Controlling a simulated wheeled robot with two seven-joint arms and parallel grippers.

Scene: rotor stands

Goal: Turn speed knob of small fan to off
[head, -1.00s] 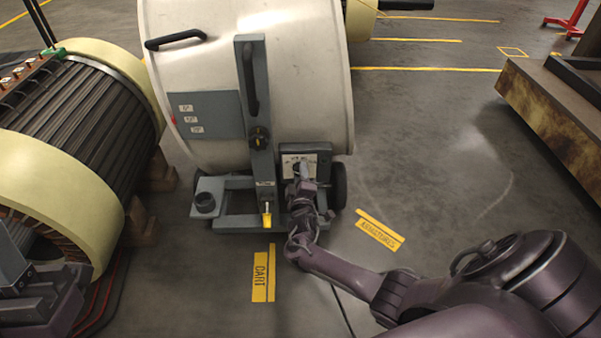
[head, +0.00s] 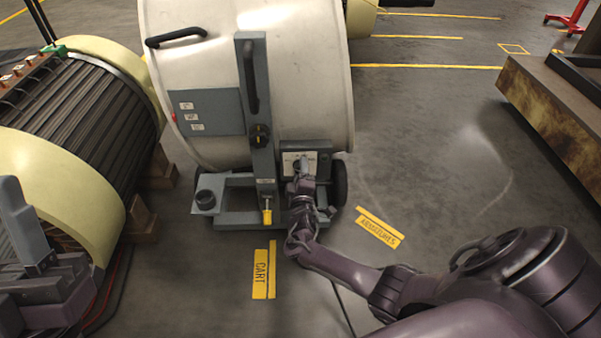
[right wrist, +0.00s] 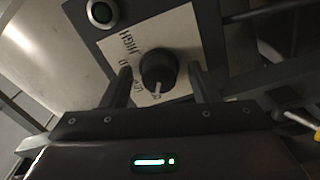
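The fan is a white drum (head: 300,100) on a grey wheeled cart. Its low control panel (head: 321,158) shows at the front right, partly hidden by my right gripper (head: 304,172). In the right wrist view, the dark round speed knob (right wrist: 157,66) sits on a white plate (right wrist: 180,32) with dial words, one reading HIGH. The knob's pale pointer mark faces the bottom of the picture, near a partly hidden label. My right gripper (right wrist: 160,76) is open, one finger on each side of the knob, with no clear contact. My left gripper (head: 22,228) shows partly at the lower left; its finger gap is hidden.
A second black knob (head: 259,136) is on the cart's upright post, with a yellow-tipped lever (head: 267,216) below. A large ribbed rotor (head: 75,112) stands left.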

